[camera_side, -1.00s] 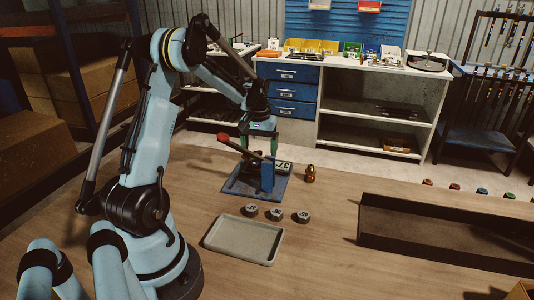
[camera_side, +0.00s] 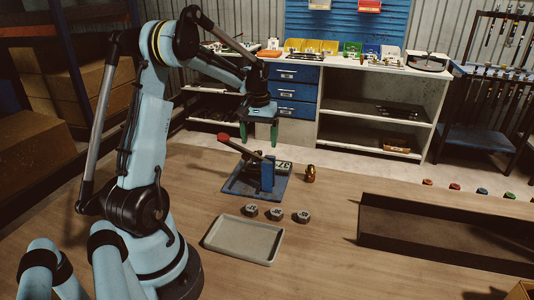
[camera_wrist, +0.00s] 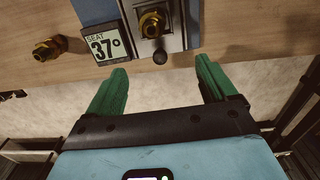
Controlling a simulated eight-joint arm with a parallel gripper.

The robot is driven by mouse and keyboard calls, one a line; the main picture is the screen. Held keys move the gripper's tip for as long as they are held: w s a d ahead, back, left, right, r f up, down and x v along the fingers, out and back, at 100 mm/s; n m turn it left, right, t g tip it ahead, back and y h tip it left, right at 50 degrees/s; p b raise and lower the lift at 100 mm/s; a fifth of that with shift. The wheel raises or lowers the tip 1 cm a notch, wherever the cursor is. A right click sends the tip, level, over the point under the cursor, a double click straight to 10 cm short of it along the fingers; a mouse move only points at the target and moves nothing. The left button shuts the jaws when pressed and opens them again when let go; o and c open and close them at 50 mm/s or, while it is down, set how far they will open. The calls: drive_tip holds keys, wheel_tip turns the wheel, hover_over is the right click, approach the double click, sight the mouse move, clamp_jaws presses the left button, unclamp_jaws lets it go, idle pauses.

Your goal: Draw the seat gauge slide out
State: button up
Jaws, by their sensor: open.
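The crimper stands on a blue base plate (camera_side: 240,189) on the bench, with a blue post (camera_side: 267,177) and a red-tipped lever (camera_side: 223,139). Its "SEAT 37°" label (camera_wrist: 103,45) shows in the wrist view beside a metal plate carrying a brass fitting (camera_wrist: 150,22). A dark round knob (camera_wrist: 160,57) sticks out at that plate's near edge; I take it to be the seat gauge slide's knob. My gripper (camera_side: 259,139) is open and empty, above and behind the crimper. In the wrist view its green fingers (camera_wrist: 160,70) lie either side of the knob's line, apart from it.
Three small metal pieces (camera_side: 275,213) sit in front, behind a grey tray (camera_side: 216,240). A dark trough (camera_side: 440,237) lies at right. The bench edge is close to the crimper's back.

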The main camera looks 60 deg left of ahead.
drive_tip(key=shift+r, duration=2.4)
drive_tip(key=d+r+m+t+y, duration=0.1)
drive_tip(key=d+r+m+t, duration=0.25)
drive_tip(key=d, duration=1.15)
drive_tip(key=s+d+f+m+t+h, duration=0.1)
drive_tip(key=s+d+m+t, duration=0.2)
drive_tip(key=d, duration=1)
drive_tip(key=s+m, duration=0.3)
drive_tip(key=shift+d+f+t, duration=0.35)
drive_tip(key=shift+d, duration=0.05)
